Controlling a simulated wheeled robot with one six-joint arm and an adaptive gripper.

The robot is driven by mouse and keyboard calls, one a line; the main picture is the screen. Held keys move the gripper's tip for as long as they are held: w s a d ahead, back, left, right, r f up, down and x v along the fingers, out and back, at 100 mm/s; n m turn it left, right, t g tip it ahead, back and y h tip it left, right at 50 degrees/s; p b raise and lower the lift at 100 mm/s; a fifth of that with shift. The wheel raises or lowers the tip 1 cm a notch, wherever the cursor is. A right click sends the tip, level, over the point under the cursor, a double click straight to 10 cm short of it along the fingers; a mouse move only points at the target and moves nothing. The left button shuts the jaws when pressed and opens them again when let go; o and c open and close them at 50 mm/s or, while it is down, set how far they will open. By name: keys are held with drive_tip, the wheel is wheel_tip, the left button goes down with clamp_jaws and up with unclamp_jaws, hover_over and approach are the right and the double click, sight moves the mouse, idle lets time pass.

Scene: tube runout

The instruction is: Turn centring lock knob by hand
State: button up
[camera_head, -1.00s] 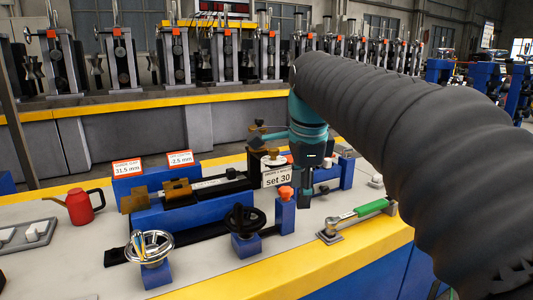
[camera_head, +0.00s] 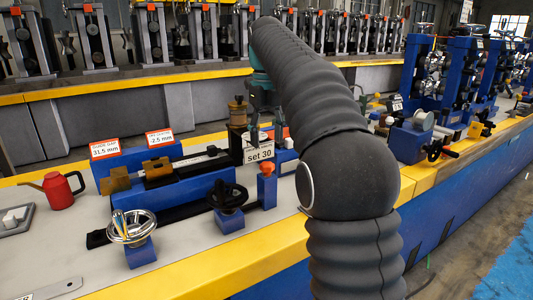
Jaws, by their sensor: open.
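An orange knob (camera_head: 267,168) sits upright on a blue post (camera_head: 267,191) at the right end of the bench fixture; it looks like the lock knob, though no label on it can be read. My gripper (camera_head: 266,138) points down, open, above and behind the knob in the picture, close to the "set 30" sign (camera_head: 258,154). No contact with the knob shows. A black handwheel (camera_head: 228,197) and a chrome handwheel (camera_head: 133,227) stand left of the knob.
A brass cylinder (camera_head: 237,113) stands just left of my gripper. Blue blocks with labels "31.5 mm" (camera_head: 105,149) and "2.5 mm" (camera_head: 160,138) stand behind the fixture. A red oil can (camera_head: 59,190) is at left. The bench's front left (camera_head: 75,255) is mostly bare.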

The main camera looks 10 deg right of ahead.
sight(267, 163)
drive_tip(key=shift+f, duration=3.15)
drive_tip(key=shift+f, duration=0.1)
drive_tip(key=c, duration=0.9)
